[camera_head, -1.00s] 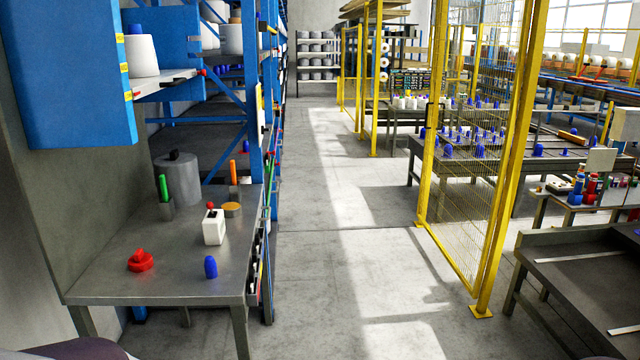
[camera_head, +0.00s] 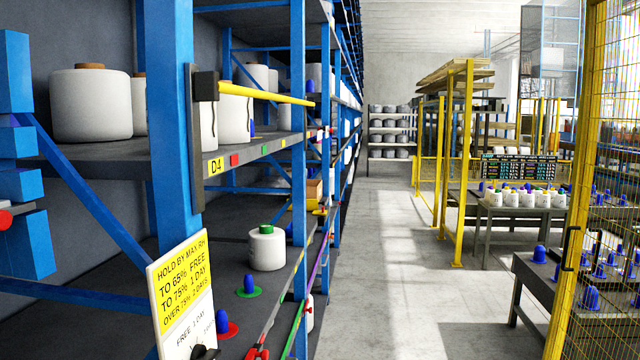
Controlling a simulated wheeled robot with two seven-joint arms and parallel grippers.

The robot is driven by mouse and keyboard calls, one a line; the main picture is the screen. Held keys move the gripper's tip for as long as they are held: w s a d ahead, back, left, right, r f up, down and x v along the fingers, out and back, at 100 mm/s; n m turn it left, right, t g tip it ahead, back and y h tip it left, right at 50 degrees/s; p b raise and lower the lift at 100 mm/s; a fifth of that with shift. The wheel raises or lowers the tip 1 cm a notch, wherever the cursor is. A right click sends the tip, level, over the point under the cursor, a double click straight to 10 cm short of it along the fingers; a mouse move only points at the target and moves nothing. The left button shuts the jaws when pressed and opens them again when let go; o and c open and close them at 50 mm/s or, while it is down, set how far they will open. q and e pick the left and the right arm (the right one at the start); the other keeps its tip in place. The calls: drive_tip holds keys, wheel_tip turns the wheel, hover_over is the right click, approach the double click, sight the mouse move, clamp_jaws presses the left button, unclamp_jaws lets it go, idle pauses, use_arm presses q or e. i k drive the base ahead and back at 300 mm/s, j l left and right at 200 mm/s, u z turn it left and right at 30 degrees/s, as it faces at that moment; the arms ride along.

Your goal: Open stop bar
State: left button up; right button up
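A yellow stop bar (camera_head: 266,95) juts out from a dark bracket (camera_head: 205,85) on a blue rack post. It runs roughly level to the right, across the front of the upper shelf marked D4 (camera_head: 215,166). White bobbins (camera_head: 234,118) stand on that shelf, partly hidden behind the bar and post. A larger white bobbin (camera_head: 90,104) stands further left on the shelf. Neither of my grippers can be made out in the head view.
A yellow and white sign (camera_head: 181,290) stands in front of the lower shelf. That shelf holds a green-topped bobbin (camera_head: 267,249) and blue cones on coloured discs. The grey aisle floor (camera_head: 385,270) is clear. A yellow mesh fence (camera_head: 600,200) and tables stand right.

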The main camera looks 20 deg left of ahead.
sight(208, 87)
drive_tip(key=i, duration=0.55)
drive_tip(key=i+u, duration=0.15)
drive_tip(key=i, duration=0.4)
drive_tip(key=i+l, duration=0.15)
drive_tip(key=i, duration=0.4)
drive_tip(key=i+l+u, duration=0.15)
drive_tip(key=i, duration=0.4)
drive_tip(key=i+l, duration=0.1)
drive_tip(key=i, duration=0.45)
drive_tip(key=i+l+u, duration=0.1)
drive_tip(key=i, duration=0.45)
drive_tip(key=u, duration=0.5)
drive_tip(key=i+l+u, duration=0.1)
drive_tip(key=u, duration=0.85)
drive_tip(key=l+u, duration=0.1)
drive_tip(key=u, duration=0.85)
drive_tip(key=l+u, duration=0.15)
drive_tip(key=u, duration=0.35)
drive_tip(key=l+u, duration=0.1)
drive_tip(key=u, duration=0.35)
